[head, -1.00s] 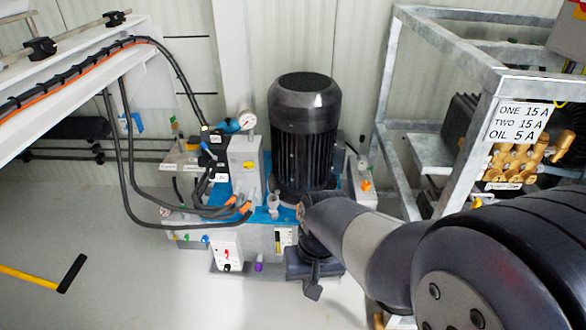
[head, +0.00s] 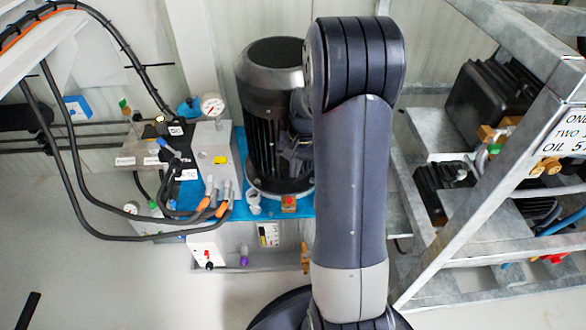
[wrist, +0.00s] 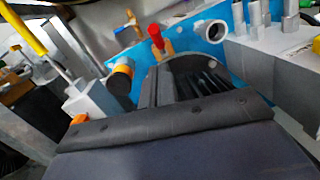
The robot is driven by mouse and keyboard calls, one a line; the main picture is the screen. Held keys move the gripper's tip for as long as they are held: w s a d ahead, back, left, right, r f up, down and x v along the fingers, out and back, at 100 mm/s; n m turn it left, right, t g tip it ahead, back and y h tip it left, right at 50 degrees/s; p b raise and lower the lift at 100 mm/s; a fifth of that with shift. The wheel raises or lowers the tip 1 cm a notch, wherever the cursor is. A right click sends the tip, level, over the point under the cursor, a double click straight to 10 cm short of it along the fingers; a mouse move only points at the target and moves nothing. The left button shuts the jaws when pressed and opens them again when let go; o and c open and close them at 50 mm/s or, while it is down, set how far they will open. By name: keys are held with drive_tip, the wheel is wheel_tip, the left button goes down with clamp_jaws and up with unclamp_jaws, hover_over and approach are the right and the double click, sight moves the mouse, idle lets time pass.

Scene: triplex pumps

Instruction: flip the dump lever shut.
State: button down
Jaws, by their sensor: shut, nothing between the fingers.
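No part is marked as the dump lever, and I cannot tell its position. A red-capped brass fitting (head: 289,202) stands on the blue tray (head: 272,211) in front of the black motor (head: 262,85). The red cap also shows in the wrist view (wrist: 156,36), upright beside the open white port (wrist: 210,33). A small blue handle (head: 189,107) sits by the gauge on the left. My gripper is shut and empty; its dark body (wrist: 165,130) fills the lower wrist view, and its fingertips are not clear. In the head view my arm hides most of it, close to the motor's right side.
Hoses with orange fittings (head: 203,205) loop at the left of the grey valve block (head: 210,150). A pressure gauge (head: 212,105) stands on top. A galvanized frame (head: 450,235) with pumps is close on the right. Floor at the lower left is mostly clear.

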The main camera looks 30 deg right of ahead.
sight(289, 199)
drive_tip(key=f, duration=0.2)
drive_tip(key=f+b, duration=0.1)
drive_tip(key=f, duration=0.2)
drive_tip(key=a+f+b, duration=0.1)
drive_tip(key=f, duration=0.1)
drive_tip(key=shift+f, duration=0.35)
drive_tip(key=shift+a+b, duration=0.1)
drive_tip(key=shift+b, duration=0.2)
drive_tip(key=s+t+b, duration=0.1)
drive_tip(key=b, duration=0.1)
drive_tip(key=s+f+t+h+b, duration=0.1)
drive_tip(key=b, duration=0.1)
drive_tip(key=s+a+f+t+b, duration=0.1)
drive_tip(key=b, duration=0.1)
drive_tip(key=shift+a+f+t+h, duration=0.1)
drive_tip(key=shift+f+t+h, duration=0.05)
drive_tip(key=shift+t+h, duration=0.2)
drive_tip(key=shift+s+a+f+b, duration=0.2)
drive_tip(key=shift+s+f+b, duration=0.25)
drive_tip(key=shift+s+f, duration=0.05)
drive_tip(key=shift+s+a+f+b, duration=0.2)
drive_tip(key=shift+s+f+b, duration=0.2)
drive_tip(key=shift+s+f, duration=0.25)
drive_tip(key=shift+s, duration=0.05)
drive_tip(key=shift+a, duration=0.1)
